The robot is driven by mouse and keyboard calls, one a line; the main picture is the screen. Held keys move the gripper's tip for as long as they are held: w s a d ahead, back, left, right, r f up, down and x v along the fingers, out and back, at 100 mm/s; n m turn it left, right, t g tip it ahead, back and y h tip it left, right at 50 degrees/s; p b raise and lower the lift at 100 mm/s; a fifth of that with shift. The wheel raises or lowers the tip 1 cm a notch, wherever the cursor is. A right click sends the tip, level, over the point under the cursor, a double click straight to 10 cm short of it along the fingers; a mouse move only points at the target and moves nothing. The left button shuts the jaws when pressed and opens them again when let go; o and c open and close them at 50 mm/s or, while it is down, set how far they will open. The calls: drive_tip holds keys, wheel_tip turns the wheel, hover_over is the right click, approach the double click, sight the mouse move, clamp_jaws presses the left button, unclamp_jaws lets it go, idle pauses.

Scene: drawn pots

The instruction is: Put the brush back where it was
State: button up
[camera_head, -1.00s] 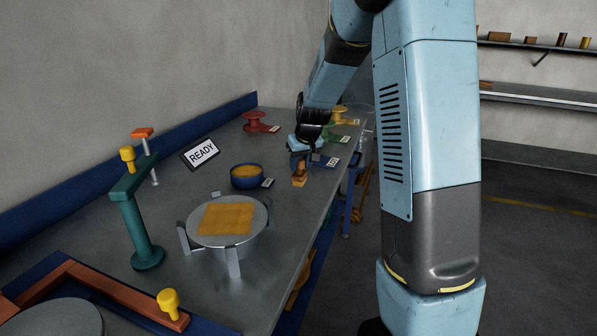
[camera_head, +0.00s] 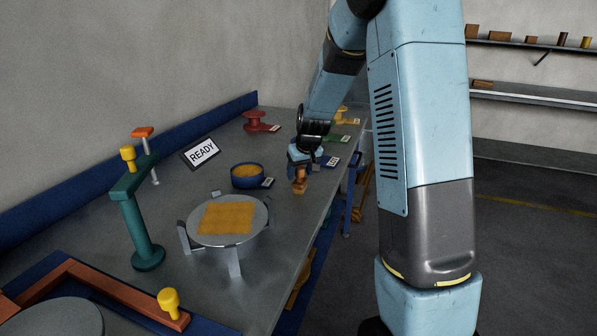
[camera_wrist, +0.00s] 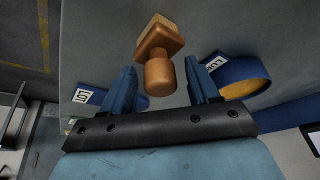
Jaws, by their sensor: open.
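A small wooden piece, which I take to be the brush, stands on the grey bench (camera_head: 205,282). It has a rounded brown knob, a square collar and a paler block. In the head view the brush (camera_head: 299,186) is just below my gripper (camera_head: 299,163). In the wrist view the brush (camera_wrist: 159,72) has its knob between the tips of my open gripper (camera_wrist: 162,88), with a gap on each side. I cannot tell if either finger touches it. A blue labelled holder (camera_head: 329,162) lies behind it; the holder also shows in the wrist view (camera_wrist: 90,96).
A blue bowl with yellow filling (camera_head: 246,178) stands left of the brush. A round silver stand (camera_head: 228,238) with a yellow-orange sheet is nearer. A green post (camera_head: 138,228), a READY sign (camera_head: 200,151) and a red spool (camera_head: 256,120) stand along the left and back.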

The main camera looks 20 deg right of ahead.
drive_tip(key=a+v, duration=0.1)
drive_tip(key=v, duration=1)
drive_tip(key=s+r, duration=0.5)
drive_tip(key=s, duration=0.3)
drive_tip(key=s+r, duration=0.4)
drive_tip(key=s, duration=0.4)
drive_tip(key=s+m+t, duration=0.1)
drive_tip(key=s, duration=1.5)
drive_tip(key=shift+s+r+m+h, duration=0.2)
drive_tip(key=shift+s+m+h, duration=0.1)
drive_tip(key=shift+m+h, duration=0.1)
